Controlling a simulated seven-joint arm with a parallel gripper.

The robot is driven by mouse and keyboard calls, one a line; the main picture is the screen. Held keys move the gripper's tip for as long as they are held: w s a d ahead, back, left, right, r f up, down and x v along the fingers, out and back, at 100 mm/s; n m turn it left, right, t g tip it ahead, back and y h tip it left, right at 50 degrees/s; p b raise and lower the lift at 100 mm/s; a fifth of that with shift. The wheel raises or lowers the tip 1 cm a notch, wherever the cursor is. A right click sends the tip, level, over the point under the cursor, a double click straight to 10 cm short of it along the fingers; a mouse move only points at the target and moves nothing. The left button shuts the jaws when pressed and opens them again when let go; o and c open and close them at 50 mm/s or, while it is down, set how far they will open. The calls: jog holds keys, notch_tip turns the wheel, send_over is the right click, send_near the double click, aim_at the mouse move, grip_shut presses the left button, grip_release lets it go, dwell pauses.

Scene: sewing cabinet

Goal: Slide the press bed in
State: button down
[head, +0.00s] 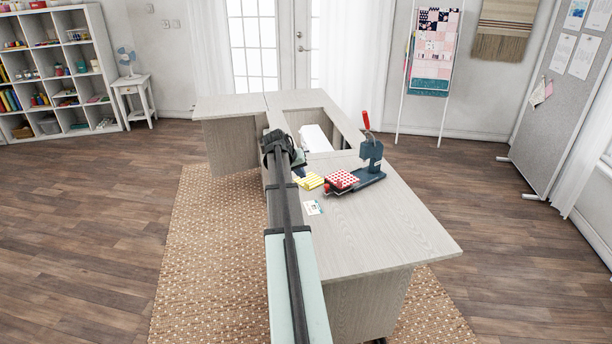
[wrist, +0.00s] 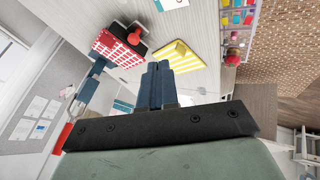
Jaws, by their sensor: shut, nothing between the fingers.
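The press (head: 371,152) is dark blue with a red handle and stands on the cabinet top, right of my gripper in the head view. Its bed (head: 342,179) carries red and white dotted fabric and sticks out to the left of the press body. In the wrist view the dotted bed (wrist: 108,46) has a red knob (wrist: 134,38) on a dark front edge. My gripper (wrist: 158,66) is shut and empty, its fingers together. It is apart from the knob. In the head view my gripper (head: 300,171) is partly hidden by my arm, left of the bed.
A yellow striped fabric piece (head: 309,181) lies between my gripper and the bed; it also shows in the wrist view (wrist: 175,60). A small card (head: 313,207) lies nearer on the cabinet top (head: 385,230). The top's front right is clear. A recess with something white (head: 315,138) is behind.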

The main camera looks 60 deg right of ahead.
aim_at(339, 178)
jog(key=x, duration=0.9)
jog(key=shift+s+d, duration=0.65)
jog(key=shift+s, duration=0.25)
jog(key=shift+s+d+f, duration=0.15)
jog(key=shift+s+d, duration=0.4)
jog(key=s+d, duration=0.1)
jog(key=d, duration=0.2)
jog(key=s+d, duration=0.1)
jog(key=d, duration=0.1)
jog(key=s+d, duration=0.1)
jog(key=d, duration=0.2)
jog(key=shift+s+d, duration=0.1)
jog(key=shift+d, duration=0.2)
jog(key=shift+s, duration=0.1)
jog(key=shift+d, duration=0.15)
